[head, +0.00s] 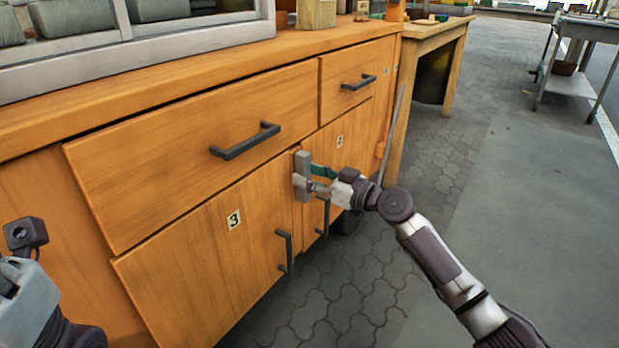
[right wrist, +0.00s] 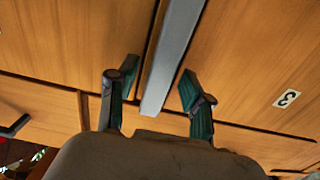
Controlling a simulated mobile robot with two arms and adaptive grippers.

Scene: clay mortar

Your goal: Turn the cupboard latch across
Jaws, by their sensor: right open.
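The cupboard latch (head: 302,172) is a grey bar standing upright at the seam between two wooden doors in the head view. In the right wrist view the grey bar (right wrist: 172,55) runs between my fingers. My right gripper (head: 313,178) is at the latch, open, with one green-padded finger on each side of the bar; in the right wrist view (right wrist: 158,92) gaps show between bar and pads. Door 3 (head: 190,262) and door 4 (head: 350,135) look closed. Part of my left arm shows at the lower left edge; its fingers cannot be made out.
Dark bar handles (head: 283,250) stick out from the doors below the latch, and another handle (head: 245,141) from the wide drawer above. A grey-framed rack (head: 140,50) stands on the worktop. A wooden table (head: 430,40) is beyond. The paved floor (head: 480,180) at right is clear.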

